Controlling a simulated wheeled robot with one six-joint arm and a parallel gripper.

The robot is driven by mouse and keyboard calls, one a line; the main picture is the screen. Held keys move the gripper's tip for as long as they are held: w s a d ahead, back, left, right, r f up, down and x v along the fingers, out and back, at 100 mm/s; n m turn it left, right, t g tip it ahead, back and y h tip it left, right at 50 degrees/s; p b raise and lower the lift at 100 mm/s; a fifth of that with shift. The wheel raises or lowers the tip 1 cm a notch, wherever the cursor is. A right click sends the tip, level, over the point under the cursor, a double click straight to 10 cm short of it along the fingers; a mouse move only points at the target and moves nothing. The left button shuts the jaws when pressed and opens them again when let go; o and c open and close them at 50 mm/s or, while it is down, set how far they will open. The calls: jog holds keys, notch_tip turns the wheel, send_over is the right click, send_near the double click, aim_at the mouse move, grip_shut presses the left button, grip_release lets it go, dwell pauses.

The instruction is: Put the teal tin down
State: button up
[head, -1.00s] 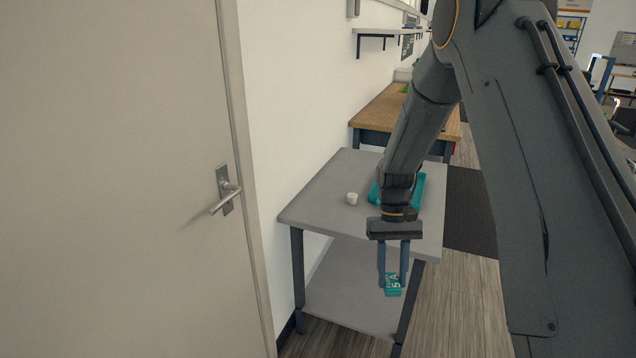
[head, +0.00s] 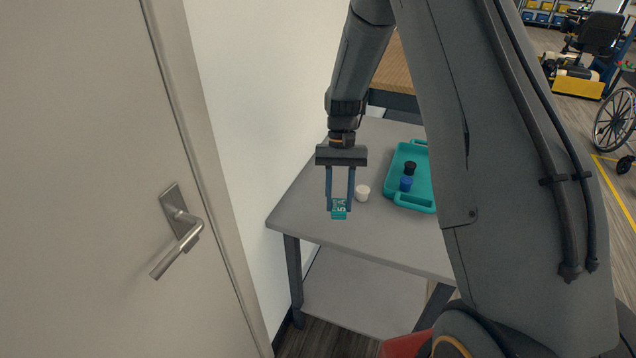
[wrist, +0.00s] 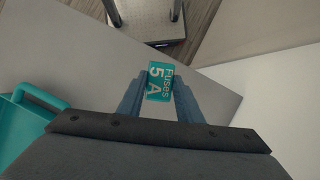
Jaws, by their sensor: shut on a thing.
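My gripper (head: 340,205) is shut on the teal tin (head: 339,213). In the wrist view the tin (wrist: 160,82) sits between my two fingertips, with "Fuses 5 A" printed in white on it. In the head view the tin shows in front of the grey table top (head: 300,212), near its left front part. I cannot tell for sure how far the tin is above the surface.
Further right is a teal tray (head: 423,165) holding a black item (head: 410,168) and a blue item (head: 405,184). A door (head: 90,200) and wall are at left.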

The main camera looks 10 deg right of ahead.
jog(key=w+d+r+m+t+y, duration=0.15)
jog(key=w+m+t, duration=0.25)
jog(key=w+m, duration=0.55)
jog(key=w+a+r+m+t+y, duration=0.1)
jog(key=w+r+m+t, duration=0.35)
jog(key=m, duration=0.75)
jog(key=shift+g, duration=0.85)
jog(key=shift+w+d+f+p, duration=0.1)
jog(key=shift+w+f+p, duration=0.2)
jog(key=shift+f, duration=1.65)
jog(key=shift+w+d+f+p, duration=0.15)
jog(key=shift+f+p, duration=0.3)
jog(key=shift+f, duration=1.45)
jog(key=shift+w+f+p, duration=0.2)
jog(key=shift+f+p, duration=0.15)
jog(key=shift+f, duration=1.6)
jog(key=shift+f, duration=0.2)
jog(key=o, duration=1)
jog(key=shift+o, duration=0.2)
jog(key=shift+r, duration=0.1)
